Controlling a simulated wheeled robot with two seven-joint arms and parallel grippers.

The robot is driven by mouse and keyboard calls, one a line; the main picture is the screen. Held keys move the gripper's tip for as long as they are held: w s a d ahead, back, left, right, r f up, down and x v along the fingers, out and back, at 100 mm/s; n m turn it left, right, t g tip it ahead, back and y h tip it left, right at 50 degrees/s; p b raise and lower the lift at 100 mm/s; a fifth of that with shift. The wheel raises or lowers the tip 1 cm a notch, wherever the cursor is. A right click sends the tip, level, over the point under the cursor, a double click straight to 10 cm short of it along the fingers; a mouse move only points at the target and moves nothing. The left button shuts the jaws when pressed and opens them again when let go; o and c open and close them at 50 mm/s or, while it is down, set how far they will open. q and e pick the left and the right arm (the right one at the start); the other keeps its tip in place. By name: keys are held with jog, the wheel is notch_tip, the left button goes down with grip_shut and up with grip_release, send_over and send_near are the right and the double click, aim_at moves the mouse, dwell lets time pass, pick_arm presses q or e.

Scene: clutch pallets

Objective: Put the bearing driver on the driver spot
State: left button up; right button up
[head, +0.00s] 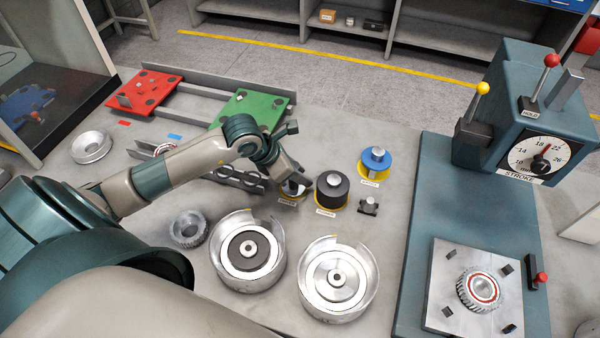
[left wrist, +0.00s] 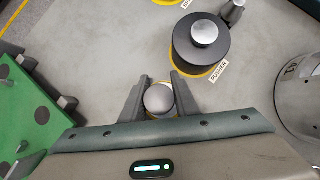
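A round silver-topped tool, which I take for the bearing driver (left wrist: 158,98), is between the fingers of my left gripper (left wrist: 160,90). The fingers appear closed against both sides of its knob. In the head view my left gripper (head: 292,178) is low over a labelled yellow spot (head: 283,200), left of the black pusher (head: 332,190). The gripper hides most of the tool and spot; I cannot tell whether the tool's base touches the spot. The pusher also shows in the left wrist view (left wrist: 200,45). My right gripper is not in view.
A blue tool (head: 376,160) stands on another yellow spot. A small black part (head: 369,206) lies near the pusher. Two silver housings (head: 248,252) (head: 337,280) stand in front. A green pallet (head: 255,112) is behind my gripper. A teal press (head: 545,110) stands at right.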

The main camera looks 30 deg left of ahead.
pick_arm(q)
jog(key=shift+r, duration=0.25)
jog(key=shift+s+a+r, duration=0.15)
jog(key=shift+s+r, duration=0.05)
jog(key=shift+r, duration=0.05)
jog(key=b+v, duration=0.3)
jog(key=v, duration=0.8)
dwell(0.5)
jog(key=shift+s, duration=0.1)
